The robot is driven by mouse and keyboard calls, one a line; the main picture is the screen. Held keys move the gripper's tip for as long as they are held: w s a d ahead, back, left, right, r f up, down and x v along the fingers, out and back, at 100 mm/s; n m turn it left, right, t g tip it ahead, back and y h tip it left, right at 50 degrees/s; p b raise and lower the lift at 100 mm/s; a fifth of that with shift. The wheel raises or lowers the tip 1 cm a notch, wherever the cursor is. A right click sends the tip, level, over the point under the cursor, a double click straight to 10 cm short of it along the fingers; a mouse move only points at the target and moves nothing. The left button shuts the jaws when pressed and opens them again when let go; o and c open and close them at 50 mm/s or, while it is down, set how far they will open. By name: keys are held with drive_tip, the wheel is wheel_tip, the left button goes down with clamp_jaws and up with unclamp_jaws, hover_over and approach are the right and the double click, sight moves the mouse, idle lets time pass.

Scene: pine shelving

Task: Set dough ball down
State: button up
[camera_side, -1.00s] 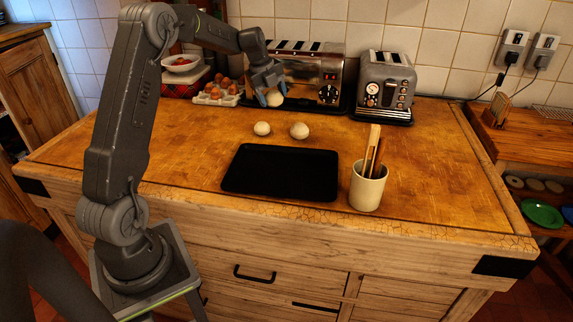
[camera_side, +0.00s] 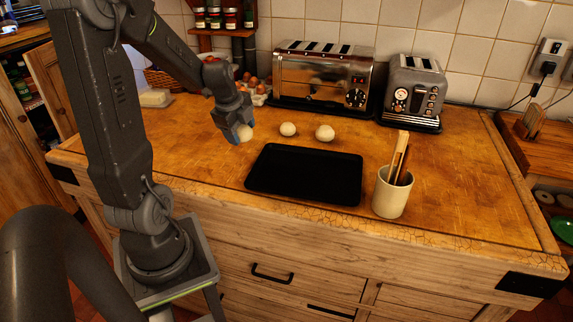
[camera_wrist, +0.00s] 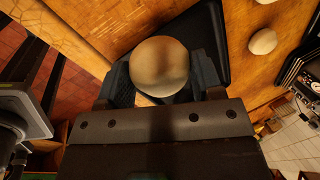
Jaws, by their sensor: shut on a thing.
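My gripper (camera_side: 237,131) is shut on a pale dough ball (camera_side: 245,133), left of the other dough balls in the side view. The held ball (camera_wrist: 160,66) sits between the two fingers in the wrist view. Two more dough balls, a left one (camera_side: 288,129) and a right one (camera_side: 325,133), rest on the wooden worktop behind the black tray (camera_side: 304,174). The tray looks empty in the side view. In the wrist view the tray (camera_wrist: 211,38) is partly hidden behind the held ball, and one loose ball (camera_wrist: 263,42) shows at right.
A beige pot (camera_side: 391,194) with wooden utensils stands at the tray's right. A wide toaster (camera_side: 320,75) and a smaller grey toaster (camera_side: 413,88) line the back wall. Eggs (camera_side: 258,86) sit behind my gripper. The worktop right of the pot is clear.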

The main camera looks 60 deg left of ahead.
hover_over(277, 169)
drive_tip(key=f, duration=0.5)
drive_tip(key=shift+s+d+f, duration=0.1)
drive_tip(key=shift+s, duration=0.3)
drive_tip(key=shift+f, duration=2.05)
drive_tip(key=shift+f, duration=0.15)
drive_tip(key=o, duration=0.7)
drive_tip(key=shift+c, duration=0.2)
